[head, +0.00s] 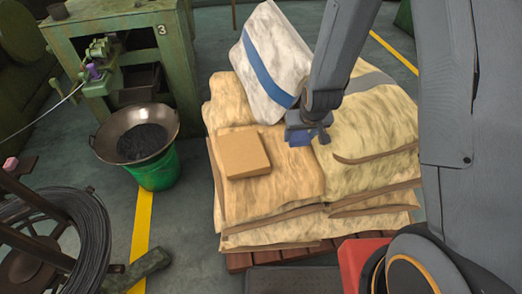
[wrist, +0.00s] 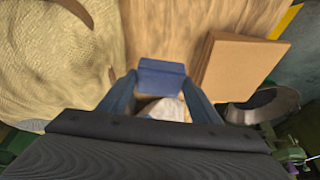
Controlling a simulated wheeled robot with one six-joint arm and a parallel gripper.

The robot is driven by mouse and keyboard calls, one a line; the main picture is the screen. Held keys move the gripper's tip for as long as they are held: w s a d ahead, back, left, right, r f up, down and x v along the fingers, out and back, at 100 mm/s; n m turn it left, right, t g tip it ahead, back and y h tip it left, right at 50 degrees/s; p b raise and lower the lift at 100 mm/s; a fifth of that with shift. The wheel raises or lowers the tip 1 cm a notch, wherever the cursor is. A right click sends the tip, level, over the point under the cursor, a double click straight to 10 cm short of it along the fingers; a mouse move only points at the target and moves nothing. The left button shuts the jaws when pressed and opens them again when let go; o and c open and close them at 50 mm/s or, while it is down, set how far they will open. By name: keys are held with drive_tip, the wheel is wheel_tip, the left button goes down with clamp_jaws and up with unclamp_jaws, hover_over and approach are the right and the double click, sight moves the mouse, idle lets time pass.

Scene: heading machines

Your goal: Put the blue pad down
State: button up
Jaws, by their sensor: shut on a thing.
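The blue pad (wrist: 161,78) is between the two fingers of my gripper (wrist: 158,88) in the wrist view. My gripper is shut on it. In the head view the pad (head: 299,138) shows as a small dark blue patch under my gripper (head: 308,134), over the stacked sacks. The arm and gripper hide part of it there. I cannot tell whether the pad touches the sack below it.
Tan sacks (head: 285,195) are stacked on a wooden pallet (head: 240,262). A cardboard box (head: 245,154) lies on them, left of my gripper. A white sack with a blue stripe (head: 268,62) leans behind. A metal bowl (head: 137,134) sits on a green bucket (head: 156,170) at left.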

drive_tip(key=a+f, duration=0.1)
drive_tip(key=w+a+f+b, duration=0.1)
drive_tip(key=a, duration=0.1)
drive_tip(key=shift+n+b, duration=0.3)
drive_tip(key=p, duration=0.2)
approach(285, 158)
drive_tip(key=shift+x, duration=2.55)
drive_tip(key=shift+d+f, duration=0.1)
drive_tip(key=shift+d, duration=0.05)
drive_tip(key=o, duration=1)
drive_tip(key=shift+c, duration=0.2)
